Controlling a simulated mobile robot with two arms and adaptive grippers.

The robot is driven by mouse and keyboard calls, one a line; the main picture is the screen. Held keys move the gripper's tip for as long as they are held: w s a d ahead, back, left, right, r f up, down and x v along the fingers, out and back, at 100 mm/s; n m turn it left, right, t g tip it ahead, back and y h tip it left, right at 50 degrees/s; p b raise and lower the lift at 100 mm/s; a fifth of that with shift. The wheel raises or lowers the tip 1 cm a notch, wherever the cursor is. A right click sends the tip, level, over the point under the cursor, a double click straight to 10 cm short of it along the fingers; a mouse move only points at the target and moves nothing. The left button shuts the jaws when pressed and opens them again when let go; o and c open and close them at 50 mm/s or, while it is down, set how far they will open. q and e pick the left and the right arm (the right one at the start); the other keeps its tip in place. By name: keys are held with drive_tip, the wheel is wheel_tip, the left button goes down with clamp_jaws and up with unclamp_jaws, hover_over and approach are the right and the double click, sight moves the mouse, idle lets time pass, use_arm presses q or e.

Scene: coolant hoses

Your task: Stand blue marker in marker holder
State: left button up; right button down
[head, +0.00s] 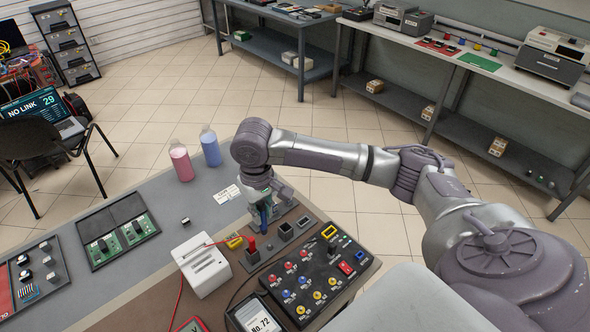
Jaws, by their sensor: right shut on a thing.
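My right gripper (261,203) reaches in from the right and points down over the near part of the bench. It is shut on the blue marker (264,216), which hangs roughly upright below the fingers, partly hidden by them. Black square sockets that look like the marker holder (286,231) stand just right of and nearer than the gripper. A red marker (252,244) stands upright in a socket on the left. I cannot tell whether the blue marker's lower end touches anything. My left gripper is out of view.
A white box (201,265) with a red lead stands left of the sockets. A black button panel (318,272) lies to the right. Pink (181,162) and blue (210,147) bottles stand behind. The grey bench top (165,212) has free room at left.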

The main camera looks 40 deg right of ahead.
use_arm(q)
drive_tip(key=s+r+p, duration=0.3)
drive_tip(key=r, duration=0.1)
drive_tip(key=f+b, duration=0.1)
drive_tip(key=b, duration=0.1)
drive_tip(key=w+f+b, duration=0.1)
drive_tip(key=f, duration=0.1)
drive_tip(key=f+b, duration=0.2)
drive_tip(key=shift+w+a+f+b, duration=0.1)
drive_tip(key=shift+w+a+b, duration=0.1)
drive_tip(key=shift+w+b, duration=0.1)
use_arm(e)
drive_tip(key=w+d+f, duration=0.3)
drive_tip(key=d+f, duration=0.4)
drive_tip(key=d, duration=0.1)
drive_tip(key=shift+d+f, duration=0.15)
drive_tip(key=shift+d, duration=0.2)
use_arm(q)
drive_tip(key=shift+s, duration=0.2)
use_arm(e)
drive_tip(key=shift+w, duration=0.1)
use_arm(q)
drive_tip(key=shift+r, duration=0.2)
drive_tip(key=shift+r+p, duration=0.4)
drive_tip(key=shift+p, duration=0.15)
use_arm(e)
drive_tip(key=shift+f, duration=0.1)
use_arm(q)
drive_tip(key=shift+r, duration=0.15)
